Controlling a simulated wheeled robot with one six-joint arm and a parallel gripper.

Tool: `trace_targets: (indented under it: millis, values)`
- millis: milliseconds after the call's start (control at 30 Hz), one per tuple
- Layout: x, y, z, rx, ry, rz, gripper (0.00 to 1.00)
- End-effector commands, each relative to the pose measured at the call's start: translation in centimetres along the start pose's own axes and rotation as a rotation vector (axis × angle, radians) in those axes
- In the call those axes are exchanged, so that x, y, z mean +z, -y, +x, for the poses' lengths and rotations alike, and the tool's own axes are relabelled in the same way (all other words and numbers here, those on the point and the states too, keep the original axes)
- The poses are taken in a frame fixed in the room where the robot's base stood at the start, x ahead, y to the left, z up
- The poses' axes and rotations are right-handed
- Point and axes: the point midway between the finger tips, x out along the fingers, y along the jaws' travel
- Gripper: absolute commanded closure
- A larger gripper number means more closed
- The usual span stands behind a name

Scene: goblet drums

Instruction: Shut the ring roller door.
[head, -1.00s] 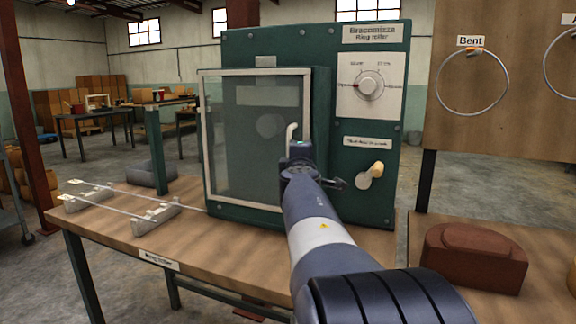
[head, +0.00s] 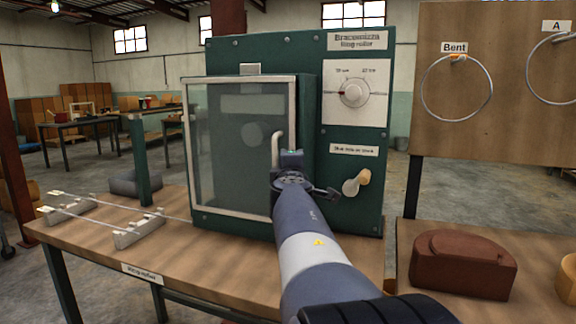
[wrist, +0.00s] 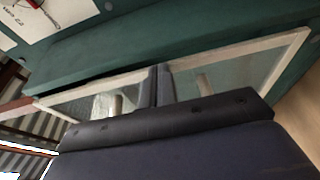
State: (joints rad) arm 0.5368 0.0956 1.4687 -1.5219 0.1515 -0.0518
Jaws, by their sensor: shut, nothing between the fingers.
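The ring roller (head: 230,58) is a green machine on a wooden bench. Its door (head: 291,105) is a clear pane in a pale frame, lying close against the front housing. In the wrist view the door frame (wrist: 285,50) runs along the green body, with a dark gap along part of its edge; I cannot tell if it is fully flush. The pale door handle (head: 276,148) is near the door's right edge. My gripper (head: 290,156) is shut and empty, just right of the handle; contact is unclear. Its dark fingers (wrist: 160,85) overlap the door in the wrist view.
A dial (head: 354,93) and a crank with a tan knob (head: 363,176) are on the machine's right face, the crank close to my wrist. A rod on metal supports (head: 138,232) lies left. A reddish-brown block (head: 462,264) sits on the right bench. Rings hang on a board (head: 430,30).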

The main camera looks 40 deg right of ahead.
Motion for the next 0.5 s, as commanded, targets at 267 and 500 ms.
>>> trace_targets:
  millis: [267,500]
  values:
    - [-0.6,-0.3,-5.4,0.008,-0.012,0.001,1.00]
    - [-0.8,-0.5,-8.8,0.010,-0.016,0.001,1.00]
